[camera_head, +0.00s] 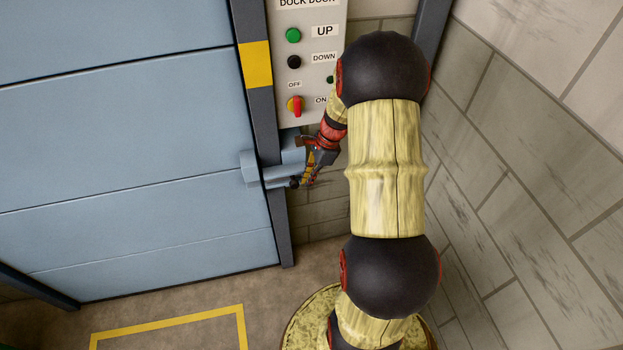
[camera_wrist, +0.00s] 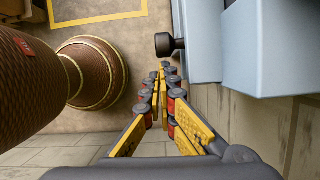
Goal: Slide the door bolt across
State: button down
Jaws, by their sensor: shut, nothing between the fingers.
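The door bolt (camera_head: 280,174) is a light blue-grey bar at the right edge of the blue door, crossing the dark door post. A bracket (camera_head: 249,168) sits on the door side. A black knob (camera_head: 294,183) sticks out from the bolt; in the wrist view the knob (camera_wrist: 164,44) stands on a short stem out of the blue bolt parts (camera_wrist: 203,40). My gripper (camera_head: 307,180) is right beside the knob, to its right in the head view. In the wrist view my fingertips (camera_wrist: 163,66) are together and empty, just below the knob; whether they touch it I cannot tell.
A block wall (camera_head: 530,180) stands to the right. The floor (camera_head: 190,298) before the door is clear, with yellow marking.

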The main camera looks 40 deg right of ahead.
aim_at(292, 186)
jog(key=w+a+p, duration=0.2)
jog(key=a, duration=0.1)
jog(key=w+a+p, duration=0.1)
jog(key=a, duration=0.1)
jog(key=shift+r, duration=0.1)
jog(key=shift+w+a, duration=0.1)
dwell(0.3)
jog(key=shift+s+d+p, duration=0.25)
jog(key=shift+d+p, duration=0.05)
jog(key=shift+d, duration=0.05)
jog(key=s+d+r+p, duration=0.1)
jog(key=d+r, duration=0.1)
jog(key=r, duration=0.3)
jog(key=s+d+r+p, duration=0.2)
jog(key=d+r, duration=0.1)
jog(key=r, duration=0.2)
jog(key=shift+s, duration=0.25)
